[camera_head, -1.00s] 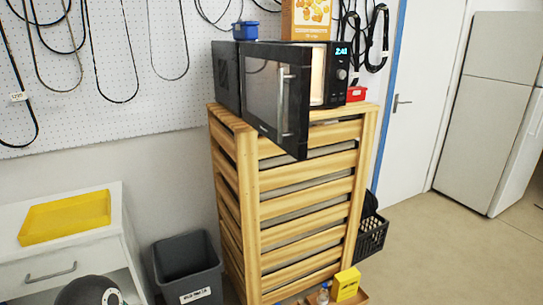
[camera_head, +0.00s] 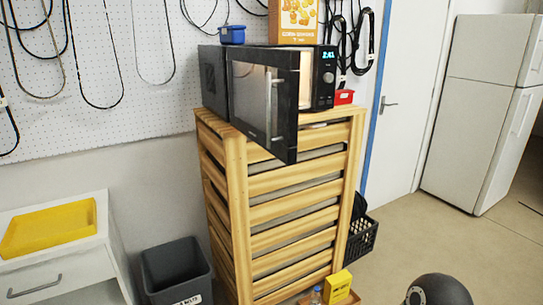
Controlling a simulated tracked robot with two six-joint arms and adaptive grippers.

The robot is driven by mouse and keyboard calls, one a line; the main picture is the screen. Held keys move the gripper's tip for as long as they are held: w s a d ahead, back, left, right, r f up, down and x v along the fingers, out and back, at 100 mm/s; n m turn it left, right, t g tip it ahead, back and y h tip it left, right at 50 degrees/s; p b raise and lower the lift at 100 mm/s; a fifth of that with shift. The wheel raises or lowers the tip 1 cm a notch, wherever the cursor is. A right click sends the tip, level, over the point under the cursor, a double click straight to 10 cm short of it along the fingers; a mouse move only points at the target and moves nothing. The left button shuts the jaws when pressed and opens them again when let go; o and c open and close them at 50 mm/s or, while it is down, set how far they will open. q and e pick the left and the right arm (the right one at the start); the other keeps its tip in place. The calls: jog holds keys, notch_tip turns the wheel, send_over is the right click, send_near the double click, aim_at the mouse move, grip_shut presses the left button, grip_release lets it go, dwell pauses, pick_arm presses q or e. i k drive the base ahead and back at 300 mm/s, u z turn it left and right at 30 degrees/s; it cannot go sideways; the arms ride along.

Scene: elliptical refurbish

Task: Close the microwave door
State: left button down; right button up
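The black microwave (camera_head: 322,78) sits on top of a slatted wooden crate stack (camera_head: 290,180). Its door (camera_head: 262,98) is open and swings out toward me on the left, with a vertical silver handle (camera_head: 271,103) near its free edge. Part of the lit interior shows between the door and the control panel. A dark rounded part of my own body shows at the bottom right. Neither gripper is in view.
A cereal box (camera_head: 294,20) and a blue bin (camera_head: 232,35) stand on the microwave. A red bin (camera_head: 344,97) is beside it. A grey waste bin (camera_head: 176,272) and a white cabinet with a yellow tray (camera_head: 50,229) are left. Open floor lies right, before the fridge (camera_head: 480,110).

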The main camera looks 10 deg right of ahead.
aim_at(264, 84)
jog(key=u, duration=0.1)
jog(key=i, duration=1)
jog(key=z, duration=0.1)
